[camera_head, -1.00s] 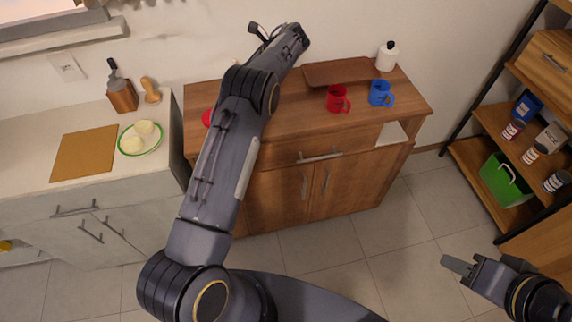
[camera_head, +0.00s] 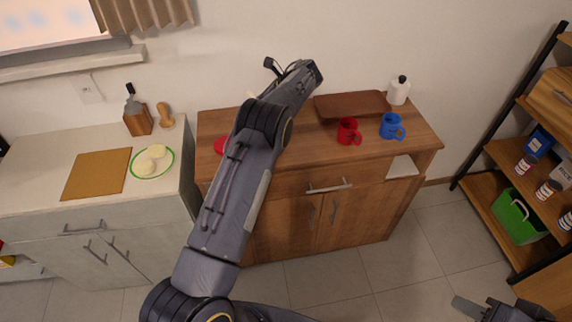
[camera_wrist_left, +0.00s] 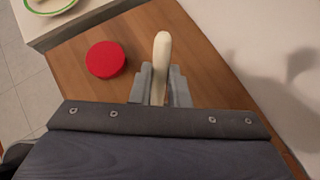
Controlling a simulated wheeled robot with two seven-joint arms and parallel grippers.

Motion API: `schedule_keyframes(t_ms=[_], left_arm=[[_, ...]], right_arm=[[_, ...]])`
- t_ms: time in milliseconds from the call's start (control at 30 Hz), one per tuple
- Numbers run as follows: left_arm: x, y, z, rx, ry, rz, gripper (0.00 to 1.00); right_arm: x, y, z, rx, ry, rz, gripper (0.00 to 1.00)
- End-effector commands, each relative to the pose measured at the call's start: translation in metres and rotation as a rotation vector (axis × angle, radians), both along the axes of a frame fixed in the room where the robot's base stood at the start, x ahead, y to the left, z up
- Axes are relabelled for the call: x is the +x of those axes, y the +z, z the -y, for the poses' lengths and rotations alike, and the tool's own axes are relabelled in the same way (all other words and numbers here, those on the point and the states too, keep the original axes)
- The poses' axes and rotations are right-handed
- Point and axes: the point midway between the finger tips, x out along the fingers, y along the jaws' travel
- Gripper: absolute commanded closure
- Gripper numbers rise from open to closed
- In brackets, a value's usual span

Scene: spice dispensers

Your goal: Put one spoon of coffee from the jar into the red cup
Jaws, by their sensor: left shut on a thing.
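The red cup (camera_head: 348,131) stands on the wooden cabinet, to the right of my left arm. In the left wrist view, my left gripper (camera_wrist_left: 160,88) is shut on a pale, rounded handle (camera_wrist_left: 162,58), which looks like the spoon's. The spoon's bowl is not visible. A round red lid (camera_wrist_left: 105,59) lies on the cabinet top beside the gripper; it also shows in the head view (camera_head: 220,146), partly behind my arm. I cannot see the coffee jar. My right gripper (camera_head: 465,306) is low at the right, over the floor, away from the cup; its jaw opening is unclear.
A blue cup (camera_head: 391,126) stands right of the red cup. Behind them are a brown tray (camera_head: 352,105) and a white bottle (camera_head: 398,91). A white counter (camera_head: 60,207) is at the left, and a shelf (camera_head: 483,188) at the right. The cabinet's front right top is clear.

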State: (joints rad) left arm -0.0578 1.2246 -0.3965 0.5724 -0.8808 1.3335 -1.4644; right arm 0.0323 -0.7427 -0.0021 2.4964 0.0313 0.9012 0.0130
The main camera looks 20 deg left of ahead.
Motion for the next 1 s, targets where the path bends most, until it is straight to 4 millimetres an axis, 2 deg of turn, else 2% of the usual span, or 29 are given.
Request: schedule_keyframes(t_ms=[467,767,1000], left_arm=[[0.0,0.003,0.0,0.0,0.0,0.0,1.0],[0.0,0.02,0.0,0.0,0.0,0.0,1.0],[0.0,0.032,0.0,0.0,-0.001,0.001,1.0]], right_arm=[[0.0,0.003,0.0,0.0,0.0,0.0,0.64],[0.0,0.021,0.0,0.0,0.0,0.0,0.64],[0.0,0.027,0.0,0.0,0.0,0.0,0.64]])
